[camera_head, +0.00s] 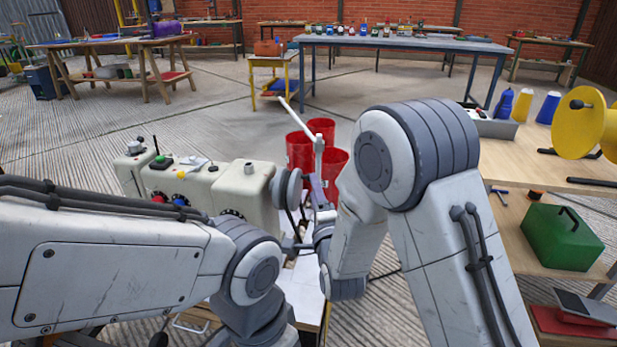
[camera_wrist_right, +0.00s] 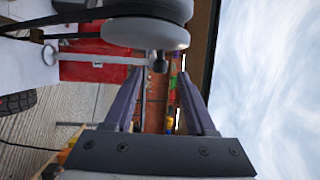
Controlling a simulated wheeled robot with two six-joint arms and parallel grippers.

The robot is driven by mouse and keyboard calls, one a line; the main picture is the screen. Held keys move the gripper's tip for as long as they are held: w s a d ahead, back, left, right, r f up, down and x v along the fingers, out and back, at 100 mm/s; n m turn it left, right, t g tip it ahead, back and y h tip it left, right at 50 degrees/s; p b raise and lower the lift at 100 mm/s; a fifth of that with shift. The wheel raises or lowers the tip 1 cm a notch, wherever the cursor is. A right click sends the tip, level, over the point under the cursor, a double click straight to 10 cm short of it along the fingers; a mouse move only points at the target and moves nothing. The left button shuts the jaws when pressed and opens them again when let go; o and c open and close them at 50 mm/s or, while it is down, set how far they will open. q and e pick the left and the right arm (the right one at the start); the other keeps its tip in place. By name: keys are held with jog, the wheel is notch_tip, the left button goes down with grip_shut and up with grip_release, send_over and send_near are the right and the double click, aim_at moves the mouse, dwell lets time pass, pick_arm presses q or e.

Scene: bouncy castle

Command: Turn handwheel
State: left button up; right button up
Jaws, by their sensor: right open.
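A cream machine (camera_head: 242,188) stands in the middle of the head view. The handwheel (camera_head: 289,187), a grey disc, is on its right side. In the right wrist view the handwheel (camera_wrist_right: 147,32) shows nearly edge-on at the top, with a small dark hub below it. My right gripper (camera_head: 316,192) is just right of the handwheel in the head view, partly hidden by my forearm. In the wrist view my right gripper (camera_wrist_right: 158,84) is open, its two purple fingers apart, with the hub close to the gap between the tips.
Red buckets (camera_head: 300,150) stand behind the handwheel. A pale rod (camera_head: 302,118) rises near the gripper. A wooden bench (camera_head: 545,165) with a yellow spool (camera_head: 590,125) is at the right. A green toolbox (camera_head: 562,238) sits on its lower shelf. Open concrete floor lies beyond the machine.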

jog(key=b+x, duration=0.1)
jog(key=x, duration=0.7)
jog(key=shift+w, duration=0.15)
grip_shut()
